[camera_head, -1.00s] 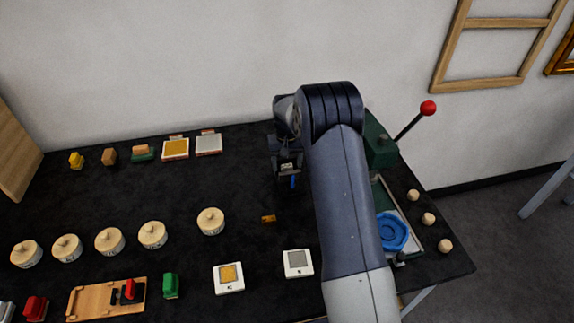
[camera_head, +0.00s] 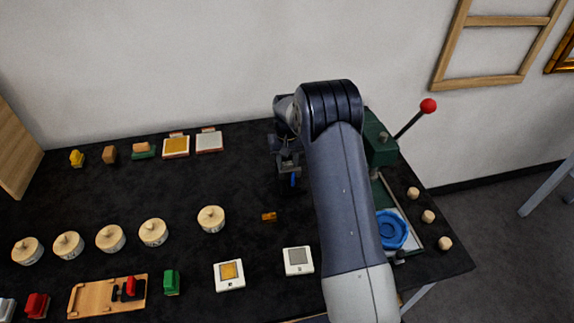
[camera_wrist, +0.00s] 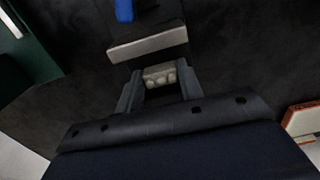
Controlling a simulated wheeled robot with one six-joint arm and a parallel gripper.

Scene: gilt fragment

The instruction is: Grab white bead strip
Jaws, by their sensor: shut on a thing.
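The white bead strip (camera_wrist: 160,76) shows in the wrist view as a short pale piece with several rounded beads. It sits between the two fingers of my gripper (camera_wrist: 159,88), which is shut on it. In the head view my gripper (camera_head: 287,166) is low over the back right part of the black table, and my arm hides much around it. I cannot make out the strip there. Just beyond the strip in the wrist view is a pale grey bar (camera_wrist: 148,45) with a dark part and a blue piece (camera_wrist: 124,10) behind it.
A green press (camera_head: 378,148) with a red-knobbed lever stands right of my arm, with a blue dish (camera_head: 391,230) in front. A small orange piece (camera_head: 268,217) lies nearer the front. Several lidded round boxes (camera_head: 211,219) stand left. The table's middle back is clear.

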